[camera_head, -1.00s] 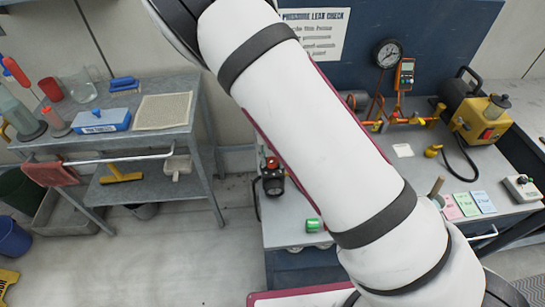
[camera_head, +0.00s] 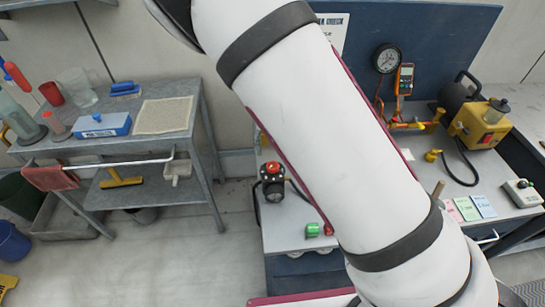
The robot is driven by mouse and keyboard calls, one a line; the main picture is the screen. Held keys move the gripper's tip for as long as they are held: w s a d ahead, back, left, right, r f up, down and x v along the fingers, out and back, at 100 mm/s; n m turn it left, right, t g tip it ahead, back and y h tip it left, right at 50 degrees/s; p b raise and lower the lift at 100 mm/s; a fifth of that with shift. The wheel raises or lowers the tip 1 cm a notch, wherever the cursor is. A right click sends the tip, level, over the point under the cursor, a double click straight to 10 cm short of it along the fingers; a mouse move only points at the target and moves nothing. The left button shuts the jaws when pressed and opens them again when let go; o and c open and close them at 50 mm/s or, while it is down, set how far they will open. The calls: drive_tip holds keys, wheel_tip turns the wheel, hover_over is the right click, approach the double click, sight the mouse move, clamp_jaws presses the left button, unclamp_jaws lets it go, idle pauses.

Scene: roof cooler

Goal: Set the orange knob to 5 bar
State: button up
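A dark regulator-like device (camera_head: 273,187) stands at the left of the blue-backed workbench, with a round dial on its front. A red-orange knob (camera_head: 272,168) sits on top of it. The dial is too small to read. My white arm crosses the picture from lower right to upper left, just right of the device. My gripper is outside the picture, so its opening and any contact are hidden.
A larger black gauge (camera_head: 386,58) and an orange meter (camera_head: 404,77) stand at the back of the workbench (camera_head: 290,240). A green cap (camera_head: 312,230) lies near its front edge. A yellow pump (camera_head: 482,122) stands at right. A grey cart (camera_head: 75,150) stands at left.

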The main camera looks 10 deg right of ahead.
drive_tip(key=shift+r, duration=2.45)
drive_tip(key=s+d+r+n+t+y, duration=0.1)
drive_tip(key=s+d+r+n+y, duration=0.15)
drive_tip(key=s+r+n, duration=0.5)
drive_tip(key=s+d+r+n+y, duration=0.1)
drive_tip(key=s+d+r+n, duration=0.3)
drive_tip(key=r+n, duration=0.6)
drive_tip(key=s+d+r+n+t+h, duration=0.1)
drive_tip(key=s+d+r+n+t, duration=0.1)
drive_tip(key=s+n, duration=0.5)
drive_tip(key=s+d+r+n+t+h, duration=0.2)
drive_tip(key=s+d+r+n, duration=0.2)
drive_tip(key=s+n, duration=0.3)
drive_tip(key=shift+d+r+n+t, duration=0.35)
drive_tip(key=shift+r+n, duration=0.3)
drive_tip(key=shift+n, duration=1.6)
